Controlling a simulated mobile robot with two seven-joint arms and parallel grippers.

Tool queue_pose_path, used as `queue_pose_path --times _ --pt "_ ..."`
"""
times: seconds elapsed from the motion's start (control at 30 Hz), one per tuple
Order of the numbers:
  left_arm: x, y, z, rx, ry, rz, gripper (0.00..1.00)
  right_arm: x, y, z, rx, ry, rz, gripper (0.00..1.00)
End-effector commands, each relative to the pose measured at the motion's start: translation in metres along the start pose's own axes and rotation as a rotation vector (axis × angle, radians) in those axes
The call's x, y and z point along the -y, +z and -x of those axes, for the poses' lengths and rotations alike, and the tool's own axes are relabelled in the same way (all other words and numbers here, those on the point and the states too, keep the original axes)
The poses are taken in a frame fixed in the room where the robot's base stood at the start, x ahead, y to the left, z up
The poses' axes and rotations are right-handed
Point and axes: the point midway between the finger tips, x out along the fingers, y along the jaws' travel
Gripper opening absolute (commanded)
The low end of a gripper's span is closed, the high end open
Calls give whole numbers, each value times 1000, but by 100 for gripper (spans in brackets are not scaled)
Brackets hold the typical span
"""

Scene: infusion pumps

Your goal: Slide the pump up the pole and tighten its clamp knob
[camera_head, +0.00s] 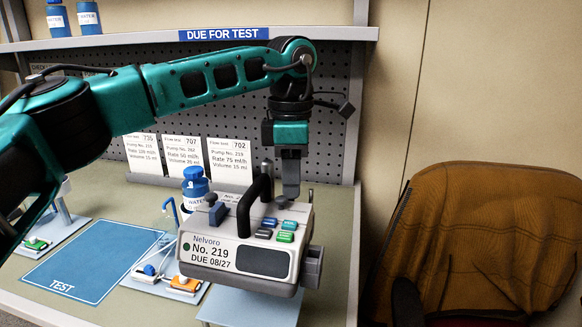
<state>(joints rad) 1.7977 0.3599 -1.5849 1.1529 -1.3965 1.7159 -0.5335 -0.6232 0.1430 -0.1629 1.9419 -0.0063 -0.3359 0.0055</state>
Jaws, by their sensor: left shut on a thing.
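The infusion pump (215,250) is a light grey box marked Nelvoro No. 219, DUE 08/27. It has a dark screen, coloured buttons and a black carry handle (244,208). A grey block (312,266) juts from its right side; I cannot tell whether it is the clamp or its knob. My left gripper (290,190) points down over the rear of the pump and is shut on it; the exact contact is hard to see. I cannot make out a pole at the pump. My right gripper is out of view.
A blue TEST mat (95,262) lies left on the bench, with small coloured clips on trays (186,285) beside it. A blue-capped water bottle (194,184) and cards (230,160) stand behind. A brown jacket-draped chair (480,240) is at right. A shelf (130,40) runs above.

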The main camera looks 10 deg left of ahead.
Motion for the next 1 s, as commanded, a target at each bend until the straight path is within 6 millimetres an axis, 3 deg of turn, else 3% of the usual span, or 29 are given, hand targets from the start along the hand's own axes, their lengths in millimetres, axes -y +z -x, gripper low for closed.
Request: queue_pose_path --times 0.27,0.3,0.4,0.73,1.0 --pt "0 0 0 1 3 -3 0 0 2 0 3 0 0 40" --pt "0 0 0 1 3 -3 31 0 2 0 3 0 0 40" --pt "0 0 0 1 3 -3 38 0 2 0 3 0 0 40" --pt "-1 0 8 3 4 -1 38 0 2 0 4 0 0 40" --pt "-1 1 62 4 6 -1 38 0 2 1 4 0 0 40"
